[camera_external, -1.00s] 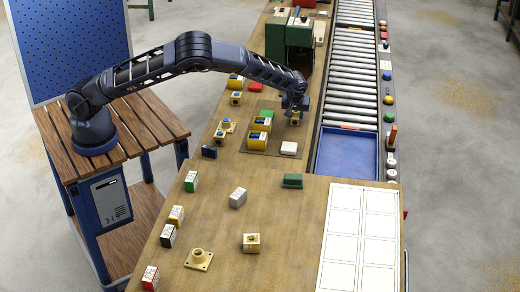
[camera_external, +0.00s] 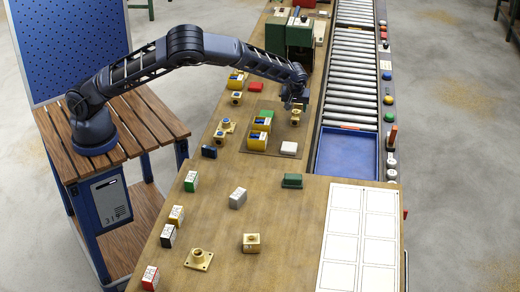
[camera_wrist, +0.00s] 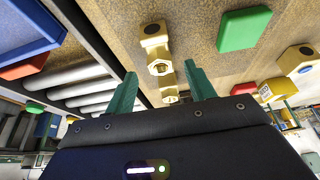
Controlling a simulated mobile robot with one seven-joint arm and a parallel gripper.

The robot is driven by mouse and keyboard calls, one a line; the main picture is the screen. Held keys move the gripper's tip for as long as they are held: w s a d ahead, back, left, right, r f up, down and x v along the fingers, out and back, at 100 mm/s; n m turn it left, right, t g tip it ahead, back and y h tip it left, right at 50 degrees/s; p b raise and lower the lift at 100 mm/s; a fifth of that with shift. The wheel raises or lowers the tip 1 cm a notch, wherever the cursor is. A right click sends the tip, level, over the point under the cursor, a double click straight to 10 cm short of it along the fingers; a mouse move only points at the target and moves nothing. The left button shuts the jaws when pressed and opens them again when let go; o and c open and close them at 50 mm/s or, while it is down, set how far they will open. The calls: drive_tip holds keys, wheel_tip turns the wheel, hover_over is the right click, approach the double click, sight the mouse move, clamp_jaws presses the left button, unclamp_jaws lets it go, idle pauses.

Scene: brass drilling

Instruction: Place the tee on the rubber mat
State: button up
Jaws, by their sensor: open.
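The brass tee (camera_external: 295,119) rests on the brown rubber mat (camera_external: 282,131), near the mat's far right part. My gripper (camera_external: 295,103) is just above it in the external view and apart from it. In the wrist view, a brass fitting with a hexagonal opening, which looks like the tee (camera_wrist: 156,48), shows ahead of and between the spread green fingertips (camera_wrist: 160,70). More brass shows lower down between the fingers; I cannot tell whether it is part of the same piece. My gripper is open and holds nothing.
Yellow parts (camera_external: 257,140), a green block (camera_external: 266,114) and a white block (camera_external: 289,148) occupy the mat. A blue tray (camera_external: 348,153) and roller conveyor (camera_external: 350,80) lie to the right. Green machines (camera_external: 290,38) stand behind. Other brass fittings (camera_external: 251,242) are scattered on the bench.

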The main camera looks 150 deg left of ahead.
drive_tip(key=v, duration=0.6)
drive_tip(key=shift+r, duration=0.4)
drive_tip(key=shift+w+d, duration=0.15)
drive_tip(key=w+d+r+m+t+h, duration=0.1)
drive_tip(key=w+d+r+m+t, duration=0.15)
drive_tip(key=w+d+r, duration=0.55)
drive_tip(key=w+d+r+m+t+h, duration=0.1)
drive_tip(key=w+d+r+m, duration=0.15)
drive_tip(key=d, duration=0.95)
drive_tip(key=d+r+m+t+h, duration=0.1)
drive_tip(key=d+r+m, duration=0.4)
drive_tip(key=d, duration=0.7)
drive_tip(key=d+r+m+t, duration=0.1)
drive_tip(key=d+r+m, duration=0.2)
drive_tip(key=d+r, duration=0.55)
drive_tip(key=s+d+r+m+t, duration=0.1)
drive_tip(key=s+d+r+m, duration=0.15)
drive_tip(key=d, duration=0.75)
drive_tip(key=s+d+r+m, duration=0.1)
drive_tip(key=s+d+m, duration=0.3)
drive_tip(key=d, duration=0.6)
drive_tip(key=s+d+m+t, duration=0.1)
drive_tip(key=s+d+m, duration=0.6)
drive_tip(key=s+d, duration=0.7)
drive_tip(key=shift+f, duration=0.35)
